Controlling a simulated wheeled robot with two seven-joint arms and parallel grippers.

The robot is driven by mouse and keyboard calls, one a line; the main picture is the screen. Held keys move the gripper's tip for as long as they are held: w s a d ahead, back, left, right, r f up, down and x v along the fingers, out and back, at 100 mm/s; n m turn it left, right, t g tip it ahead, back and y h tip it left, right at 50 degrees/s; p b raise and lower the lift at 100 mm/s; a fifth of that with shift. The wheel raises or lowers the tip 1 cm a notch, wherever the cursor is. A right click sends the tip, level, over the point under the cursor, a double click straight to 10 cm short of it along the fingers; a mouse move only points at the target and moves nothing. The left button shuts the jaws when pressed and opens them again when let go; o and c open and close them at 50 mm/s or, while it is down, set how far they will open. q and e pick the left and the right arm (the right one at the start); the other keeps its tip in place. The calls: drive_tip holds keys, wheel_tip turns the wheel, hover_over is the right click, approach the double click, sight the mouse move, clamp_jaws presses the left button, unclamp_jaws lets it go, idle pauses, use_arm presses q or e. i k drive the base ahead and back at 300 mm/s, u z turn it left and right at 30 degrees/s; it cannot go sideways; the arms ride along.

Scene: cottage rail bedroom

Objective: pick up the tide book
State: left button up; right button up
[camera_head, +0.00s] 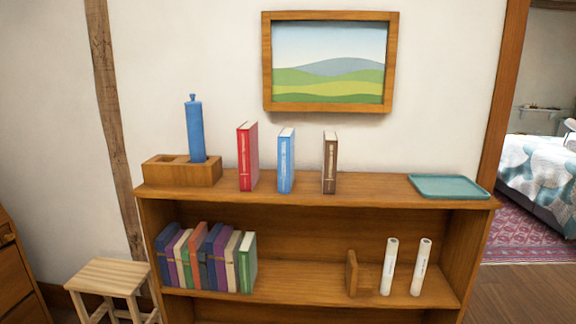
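Three books stand upright and apart on top of the wooden shelf unit (375,190). They are a red book (247,157), a blue book (286,161) and a brown book (330,163). Each has lettering on its spine that is too small to read, so I cannot tell which is the tide book. A row of several more books (205,258) stands close together on the shelf below, at the left. Neither of my grippers is in view.
A wooden block (166,172) holding a blue cylinder (195,132) stands left of the red book. A teal tray (447,187) lies at the right end. Below are a bookend (351,272) and two white rolls (390,266). A stool (108,277) stands at left; a picture (329,62) hangs above.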

sight(286, 138)
drive_tip(key=z, duration=0.55)
drive_tip(key=i, duration=0.55)
drive_tip(key=z, duration=0.4)
